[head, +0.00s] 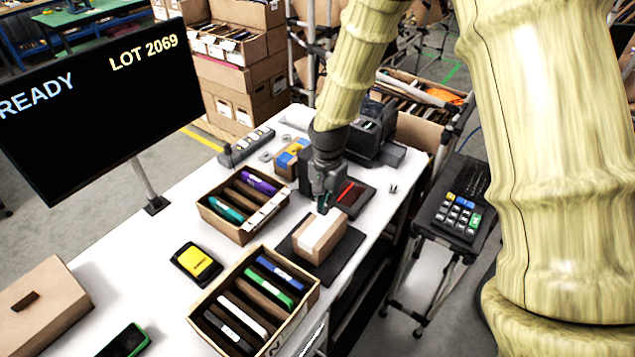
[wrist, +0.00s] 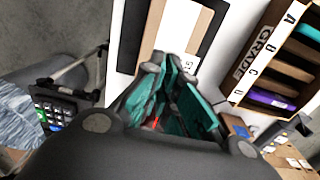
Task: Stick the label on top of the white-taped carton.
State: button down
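The white-taped carton (head: 320,238) is a small brown box with a broad white tape band along its top. It rests on a dark mat on the white table and also shows at the top of the wrist view (wrist: 153,32). My gripper (head: 323,203) points down at the carton's far edge, close above it. In the wrist view, its teal-padded fingers (wrist: 165,75) converge toward the tips.
A dark device with a red line (head: 351,194) stands behind the carton. Open bins of folders (head: 236,232) and (head: 312,297) stand to its left and front. A yellow-topped item (head: 198,263) lies farther left. A keypad (head: 461,214) stands right, beyond the table edge.

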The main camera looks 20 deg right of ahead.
aim_at(327, 228)
jog(key=shift+w, duration=0.3)
jog(key=shift+s+f+b, duration=0.2)
jog(key=shift+s+b, duration=0.35)
jog(key=shift+s, duration=0.4)
jog(key=shift+s+f+b, duration=0.2)
jog(key=shift+s+b, duration=0.35)
jog(key=shift+s, duration=0.35)
jog(key=shift+f, duration=0.25)
jog(key=w+f+b, duration=0.2)
jog(key=w+f, duration=0.1)
jog(key=f, duration=0.1)
jog(key=shift+w, duration=0.15)
jog(key=shift+f, duration=0.15)
jog(key=shift+s+f+b, duration=0.1)
jog(key=shift+s+b, duration=0.2)
jog(key=shift+s+r, duration=0.25)
jog(key=shift+s, duration=0.5)
jog(key=shift+w+f, duration=0.45)
jog(key=shift+w, duration=0.2)
jog(key=shift+s+r, duration=0.3)
jog(key=shift+s, duration=0.05)
jog(key=shift+w+f, duration=0.2)
jog(key=shift+f, duration=0.05)
jog(key=shift+s, duration=0.15)
